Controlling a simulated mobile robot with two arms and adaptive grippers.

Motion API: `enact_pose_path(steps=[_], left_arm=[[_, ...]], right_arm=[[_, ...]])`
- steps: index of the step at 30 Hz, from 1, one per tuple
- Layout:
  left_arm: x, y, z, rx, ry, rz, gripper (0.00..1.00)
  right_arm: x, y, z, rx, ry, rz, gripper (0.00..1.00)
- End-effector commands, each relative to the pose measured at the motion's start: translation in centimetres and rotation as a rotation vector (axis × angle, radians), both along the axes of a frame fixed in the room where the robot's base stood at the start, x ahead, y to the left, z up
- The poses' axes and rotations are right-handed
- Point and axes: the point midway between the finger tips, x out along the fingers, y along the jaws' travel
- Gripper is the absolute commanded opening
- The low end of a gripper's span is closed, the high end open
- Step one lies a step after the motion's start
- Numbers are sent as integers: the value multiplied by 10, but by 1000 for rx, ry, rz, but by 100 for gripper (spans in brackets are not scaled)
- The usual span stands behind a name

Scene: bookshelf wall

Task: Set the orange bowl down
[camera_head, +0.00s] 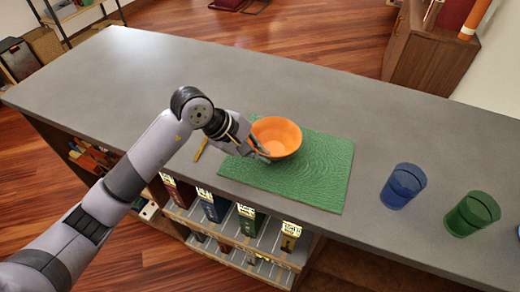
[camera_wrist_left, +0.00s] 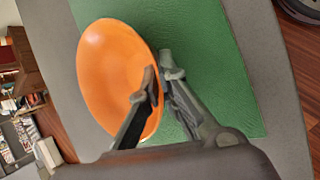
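The orange bowl (camera_head: 279,134) is over the green mat (camera_head: 318,168), near its upper left part, with its opening up. I cannot tell whether its base touches the mat. My left gripper (camera_head: 264,153) is at the bowl's near-left rim. In the left wrist view, one finger lies inside the bowl (camera_wrist_left: 108,75) and one outside, with the rim pinched between the fingertips (camera_wrist_left: 158,68). The green mat (camera_wrist_left: 215,75) shows behind the outer finger. My right gripper is not in view.
The mat lies on a long grey counter (camera_head: 140,80). A blue cup (camera_head: 403,186) and a green cup (camera_head: 471,214) stand right of the mat. A thin yellow stick (camera_head: 201,149) lies left of it. The counter's far side is clear.

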Motion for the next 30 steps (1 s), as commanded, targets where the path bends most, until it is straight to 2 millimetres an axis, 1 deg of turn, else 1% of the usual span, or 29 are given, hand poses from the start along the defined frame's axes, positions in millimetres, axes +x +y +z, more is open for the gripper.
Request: enact_pose_path(steps=[7, 11, 12, 21, 30], left_arm=[[1, 0, 0, -2, -4, 0, 0], [1, 0, -3, -1, -4, 0, 0], [0, 0, -3, 0, -2, 0, 6], [0, 0, -3, 0, -2, 0, 25], [0, 0, -2, 0, -1, 0, 25]], right_arm=[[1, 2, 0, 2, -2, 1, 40], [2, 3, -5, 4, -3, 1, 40], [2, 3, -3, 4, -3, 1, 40], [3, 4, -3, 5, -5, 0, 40], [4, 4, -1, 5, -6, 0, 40]])
